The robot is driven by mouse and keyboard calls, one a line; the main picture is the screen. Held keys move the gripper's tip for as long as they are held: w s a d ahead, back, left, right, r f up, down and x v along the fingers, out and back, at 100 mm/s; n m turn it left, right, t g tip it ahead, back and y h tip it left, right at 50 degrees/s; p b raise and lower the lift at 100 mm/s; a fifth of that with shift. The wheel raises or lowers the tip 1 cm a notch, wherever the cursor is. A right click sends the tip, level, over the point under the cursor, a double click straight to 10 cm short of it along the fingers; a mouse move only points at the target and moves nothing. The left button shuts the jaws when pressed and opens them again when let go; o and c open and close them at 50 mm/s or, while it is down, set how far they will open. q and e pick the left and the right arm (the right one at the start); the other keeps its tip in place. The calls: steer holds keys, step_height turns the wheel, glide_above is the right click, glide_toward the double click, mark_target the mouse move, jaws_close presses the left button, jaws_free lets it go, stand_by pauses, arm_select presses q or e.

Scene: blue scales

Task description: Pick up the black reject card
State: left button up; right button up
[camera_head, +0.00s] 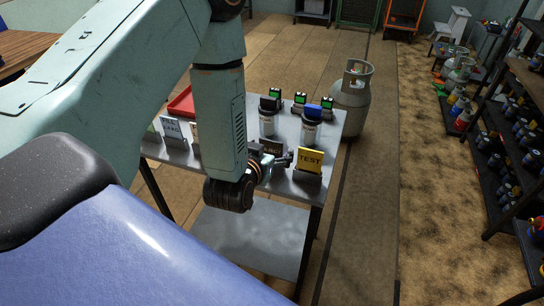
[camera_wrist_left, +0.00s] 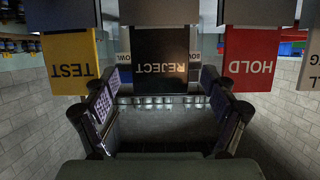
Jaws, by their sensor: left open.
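The black reject card (camera_wrist_left: 160,64) hangs upside down in the left wrist view, its lettering readable, between the yellow TEST card (camera_wrist_left: 71,64) and the red HOLD card (camera_wrist_left: 249,60). My left gripper (camera_wrist_left: 163,88) is open and empty. Its two fingers frame the card's lower part in that view, and I cannot tell the gap in depth. In the head view my left gripper (camera_head: 277,161) is low over the table's front edge, left of the TEST card (camera_head: 311,160). The reject card (camera_head: 271,147) shows there as a small dark patch, partly hidden by my gripper. My right gripper is not seen.
The grey table (camera_head: 286,184) carries upright canisters (camera_head: 310,132), small devices with green displays, more cards in stands and a red tray (camera_head: 182,102). My left arm hides part of it. A gas cylinder (camera_head: 353,98) stands behind right.

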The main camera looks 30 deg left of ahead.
arm_select(q)
steer(key=shift+x, duration=0.9)
steer(key=shift+c, duration=0.7)
steer(key=c, duration=1)
steer(key=shift+o, duration=0.2)
steer(key=shift+r, duration=0.15)
